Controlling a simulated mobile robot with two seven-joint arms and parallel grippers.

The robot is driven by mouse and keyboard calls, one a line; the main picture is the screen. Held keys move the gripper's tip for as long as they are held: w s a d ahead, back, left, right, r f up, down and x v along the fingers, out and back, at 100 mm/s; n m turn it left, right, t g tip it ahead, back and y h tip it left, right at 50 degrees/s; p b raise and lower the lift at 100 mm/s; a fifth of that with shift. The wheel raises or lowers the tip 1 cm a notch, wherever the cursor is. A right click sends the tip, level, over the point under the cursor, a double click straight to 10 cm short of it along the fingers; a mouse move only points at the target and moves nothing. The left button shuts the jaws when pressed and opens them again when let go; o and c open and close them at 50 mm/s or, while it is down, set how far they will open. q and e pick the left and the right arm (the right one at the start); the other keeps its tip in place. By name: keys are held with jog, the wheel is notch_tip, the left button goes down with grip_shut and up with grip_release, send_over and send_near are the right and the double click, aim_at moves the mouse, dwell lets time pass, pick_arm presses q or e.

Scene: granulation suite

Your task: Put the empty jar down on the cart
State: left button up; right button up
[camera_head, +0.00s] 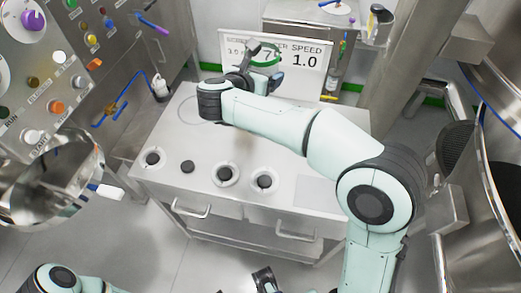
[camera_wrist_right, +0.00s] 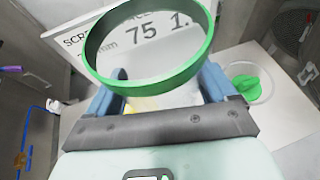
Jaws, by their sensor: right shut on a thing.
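The empty jar is clear with a green rim (camera_wrist_right: 150,82), and its mouth faces the right wrist camera. The green rim also shows in the head view (camera_head: 266,56). My right gripper (camera_wrist_right: 160,98) is shut on the jar, with a blue finger on each side, above the far part of the cart. The cart (camera_head: 205,130) has a pale flat top and drawers with bar handles. I cannot tell whether the jar touches the top. A dark gripper part (camera_head: 264,279), apparently my left gripper, shows at the bottom edge; its jaws are unclear.
Several round black-topped things (camera_head: 264,181) line the cart's front edge. A sign with numbers (camera_head: 305,62) stands behind the jar. A container with green contents (camera_wrist_right: 247,82) is right of my right gripper. A control panel (camera_head: 50,70) is left; steel equipment stands right.

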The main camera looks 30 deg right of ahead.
jog(key=s+d+r+m+g+h+b, duration=0.1)
jog(key=s+d+m+g+b, duration=0.25)
jog(key=d, duration=0.55)
jog(key=shift+n+t+h, duration=0.35)
jog(key=shift+t+h, duration=0.05)
jog(key=shift+t, duration=0.05)
jog(key=f+b, duration=0.1)
jog(key=f, duration=0.3)
jog(key=f+b, duration=0.2)
jog(key=f, duration=0.3)
jog(key=f+b, duration=0.1)
jog(key=f, duration=0.4)
jog(key=shift+s+d+f+b, duration=0.1)
jog(key=shift+s+f+b, duration=0.15)
jog(key=shift+s+b, duration=0.1)
notch_tip(320, 180, down, 5)
jog(key=shift+f+b, duration=0.1)
jog(key=shift+b, duration=0.65)
pick_arm(q)
jog(key=w+a+f+t+y, duration=0.1)
jog(key=w+a+f+t, duration=0.2)
jog(key=w+f, duration=0.6)
notch_tip(320, 180, down, 3)
jog(key=shift+w+a+r+n+y, duration=0.1)
jog(key=shift+w+a+n+y, duration=0.25)
jog(key=shift+a, duration=0.4)
